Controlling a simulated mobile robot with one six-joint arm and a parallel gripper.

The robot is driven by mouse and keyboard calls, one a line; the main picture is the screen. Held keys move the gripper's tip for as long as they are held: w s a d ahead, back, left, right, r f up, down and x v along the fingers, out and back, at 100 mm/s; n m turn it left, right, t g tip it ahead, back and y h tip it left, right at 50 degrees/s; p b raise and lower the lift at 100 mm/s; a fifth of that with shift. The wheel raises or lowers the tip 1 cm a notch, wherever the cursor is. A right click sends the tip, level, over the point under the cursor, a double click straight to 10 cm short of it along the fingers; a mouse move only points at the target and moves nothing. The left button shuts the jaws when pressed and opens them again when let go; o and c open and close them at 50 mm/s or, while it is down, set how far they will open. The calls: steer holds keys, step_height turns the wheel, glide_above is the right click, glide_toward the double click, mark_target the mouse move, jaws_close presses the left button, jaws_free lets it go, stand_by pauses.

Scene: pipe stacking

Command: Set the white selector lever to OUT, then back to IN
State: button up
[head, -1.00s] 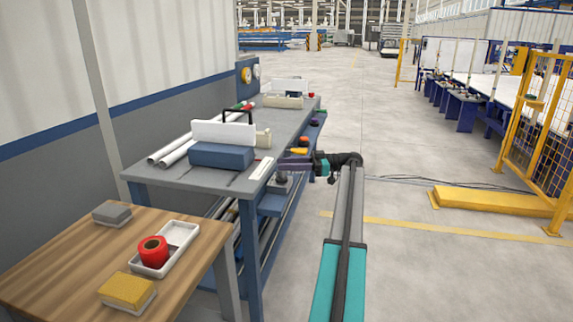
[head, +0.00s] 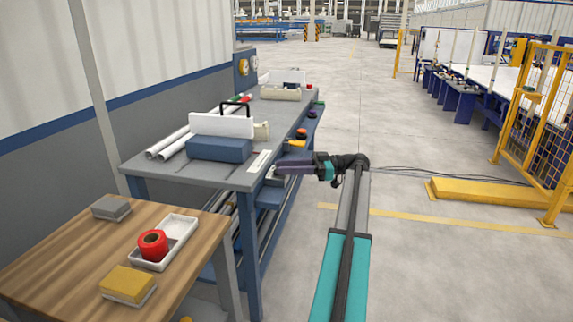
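My gripper (head: 280,169) is at the front edge of the grey workbench (head: 190,176), beside a white strip (head: 260,161) on the bench top. Its dark fingers point left toward the bench. A small pale part shows right at the fingertips; I cannot tell if it is the white selector lever. The lever and its IN and OUT marks cannot be made out. Whether the fingers are open or shut is too small to tell.
A blue block (head: 219,149), a white panel (head: 222,125) and pipes (head: 172,147) lie on the bench. A wooden table (head: 70,255) in front holds a red roll (head: 153,244) in a white tray and a yellow sponge (head: 127,283).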

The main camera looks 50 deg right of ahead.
steer(key=shift+s+a+r, duration=0.15)
steer(key=shift+s+a, duration=1.2)
steer(key=shift+s, duration=0.05)
